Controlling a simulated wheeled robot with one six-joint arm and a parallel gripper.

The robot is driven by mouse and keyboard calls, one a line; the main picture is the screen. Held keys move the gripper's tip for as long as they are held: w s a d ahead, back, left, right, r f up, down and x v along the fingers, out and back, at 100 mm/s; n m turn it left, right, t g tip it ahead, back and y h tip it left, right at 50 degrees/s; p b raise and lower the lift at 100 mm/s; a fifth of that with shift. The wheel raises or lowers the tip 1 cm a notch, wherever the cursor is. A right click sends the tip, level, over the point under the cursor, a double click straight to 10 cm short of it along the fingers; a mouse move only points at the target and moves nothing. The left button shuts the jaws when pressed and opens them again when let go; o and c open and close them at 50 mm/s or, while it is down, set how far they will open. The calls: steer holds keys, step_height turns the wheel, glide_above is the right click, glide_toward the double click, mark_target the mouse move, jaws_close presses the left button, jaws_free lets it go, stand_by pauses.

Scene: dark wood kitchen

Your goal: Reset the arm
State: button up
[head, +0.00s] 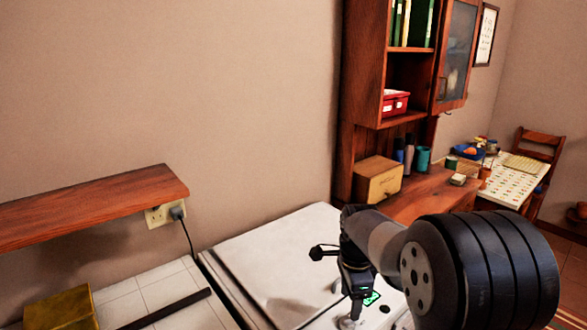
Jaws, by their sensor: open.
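My arm reaches in from the lower right, bent, with its dark banded joint close to the camera. My gripper (354,300) points down over the right part of a white-topped unit (275,255). It is small and partly dark in this view, and its jaws are open. A small green-lit patch shows beside it. I see nothing held between the fingers, though the fingertips are hard to make out against the white surface.
A wooden shelf (90,203) juts from the wall at left, above a tiled counter (155,290) with a yellow box (60,308). A wooden cabinet (362,90) stands behind the arm, with a wooden box (379,180) at its foot. The wall area at upper left is clear.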

mark_target(348, 318)
step_height(348, 318, down, 6)
steer(key=shift+f, duration=0.2)
steer(key=shift+r, duration=0.1)
steer(key=shift+n, duration=0.3)
